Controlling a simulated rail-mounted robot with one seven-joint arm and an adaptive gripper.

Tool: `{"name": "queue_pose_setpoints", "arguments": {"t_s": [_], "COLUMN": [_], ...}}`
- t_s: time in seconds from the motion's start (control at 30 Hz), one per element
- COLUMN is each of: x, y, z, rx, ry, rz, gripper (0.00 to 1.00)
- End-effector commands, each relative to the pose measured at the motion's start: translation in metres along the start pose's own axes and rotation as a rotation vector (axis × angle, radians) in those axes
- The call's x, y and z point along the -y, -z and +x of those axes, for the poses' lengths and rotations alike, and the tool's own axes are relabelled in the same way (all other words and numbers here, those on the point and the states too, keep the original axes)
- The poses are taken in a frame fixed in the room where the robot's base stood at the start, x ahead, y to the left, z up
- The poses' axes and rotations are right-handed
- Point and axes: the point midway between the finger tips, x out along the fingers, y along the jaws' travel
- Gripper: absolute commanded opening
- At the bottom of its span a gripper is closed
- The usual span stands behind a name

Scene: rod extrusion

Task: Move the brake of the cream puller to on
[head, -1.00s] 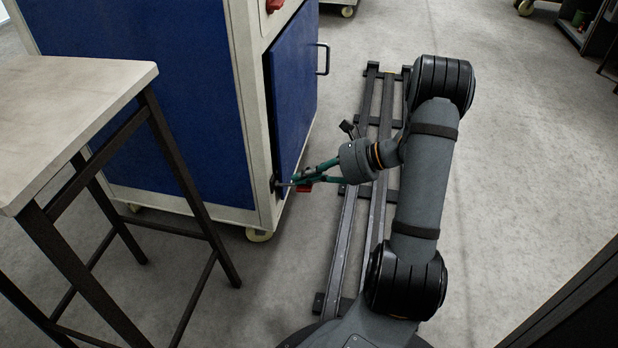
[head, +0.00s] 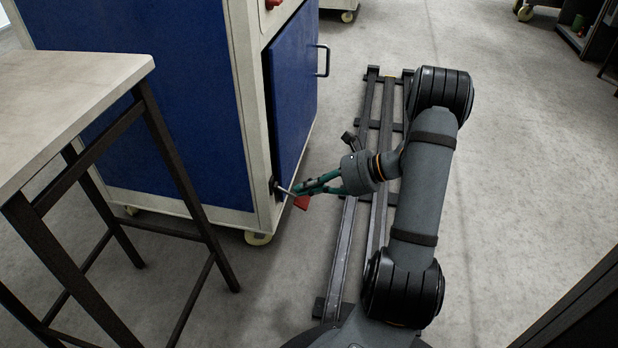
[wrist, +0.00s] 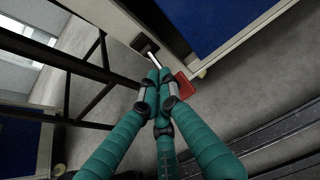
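The cream puller (head: 240,95) is a cream-framed cabinet with blue panels. Its brake is low on the near corner: a metal lever (head: 284,190) on a dark mount with a red end piece (head: 302,202). In the wrist view the dark mount (wrist: 145,43), the lever rod (wrist: 153,60) and the red piece (wrist: 187,84) show. My gripper (head: 297,188) has green fingers. In the wrist view its fingertips (wrist: 158,76) are drawn together at the rod, beside the red piece, and appear shut on it. The fingers hide part of the rod.
A table (head: 70,85) with dark legs stands left of the puller. A caster (head: 257,238) is under the puller's near corner. My rails run along the floor at right. The floor between puller and rails is clear.

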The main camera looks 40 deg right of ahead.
Motion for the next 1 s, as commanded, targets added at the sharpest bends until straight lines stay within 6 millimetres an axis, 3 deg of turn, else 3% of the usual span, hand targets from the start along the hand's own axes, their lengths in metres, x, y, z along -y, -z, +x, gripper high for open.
{"name": "queue_pose_setpoints", "arguments": {"t_s": [0.57, 1.0], "x": [0.000, 0.001], "y": [-0.014, -0.016], "z": [-0.002, -0.046], "rx": [0.000, 0.001], "ry": [0.001, 0.003], "rz": [-0.001, 0.001], "gripper": [0.00, 0.00]}}
